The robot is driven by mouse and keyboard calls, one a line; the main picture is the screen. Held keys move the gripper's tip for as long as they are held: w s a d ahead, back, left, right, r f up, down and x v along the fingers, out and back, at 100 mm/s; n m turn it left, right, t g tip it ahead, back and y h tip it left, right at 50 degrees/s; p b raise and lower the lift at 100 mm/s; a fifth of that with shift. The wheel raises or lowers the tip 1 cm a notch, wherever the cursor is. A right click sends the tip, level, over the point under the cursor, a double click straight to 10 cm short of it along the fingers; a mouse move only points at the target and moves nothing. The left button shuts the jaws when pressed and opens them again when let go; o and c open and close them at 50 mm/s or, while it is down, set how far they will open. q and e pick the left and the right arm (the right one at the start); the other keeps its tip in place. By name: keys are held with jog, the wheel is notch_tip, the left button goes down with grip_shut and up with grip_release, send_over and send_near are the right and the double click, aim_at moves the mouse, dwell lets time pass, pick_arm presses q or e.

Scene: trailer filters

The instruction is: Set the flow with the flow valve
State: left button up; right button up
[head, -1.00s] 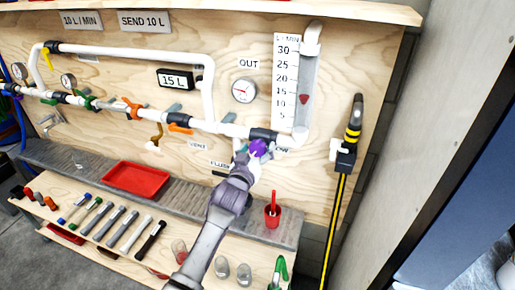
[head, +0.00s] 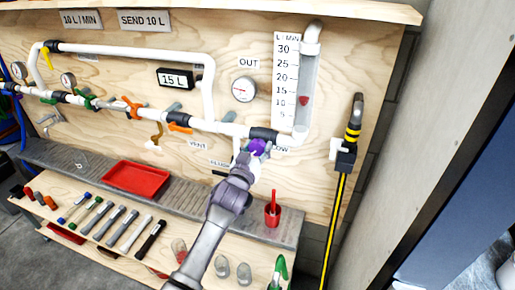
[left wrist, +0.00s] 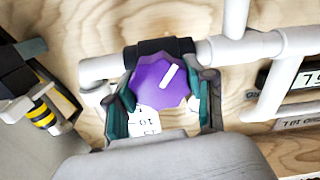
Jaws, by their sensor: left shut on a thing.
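The flow valve has a purple knob with a white pointer line, seen in the left wrist view (left wrist: 160,84) with the line tilted up and right. In the head view the knob (head: 258,147) sits below the dark fitting at the pipe's right end. My left gripper (left wrist: 165,100) is shut on the knob, with a finger on each side. The flow meter (head: 309,80) is a clear upright tube beside a scale marked L/MIN (head: 285,80). Its red float (head: 304,101) stands low, about level with the 10 to 15 marks. My right gripper is out of view.
A sign reads 10 L/MIN (head: 82,20); another reads SEND 10 L (head: 144,21). A display reads 15 L (head: 178,79). The OUT gauge (head: 244,89) is left of the meter. A red tray (head: 136,178) and red cup (head: 272,214) stand below. A black-yellow wand (head: 352,130) hangs right.

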pick_arm(q)
jog(key=m, duration=0.5)
jog(key=shift+m, duration=0.3)
dwell(0.4)
jog(key=o, duration=1.2)
jog(key=shift+s, duration=0.1)
jog(key=v, duration=1.2)
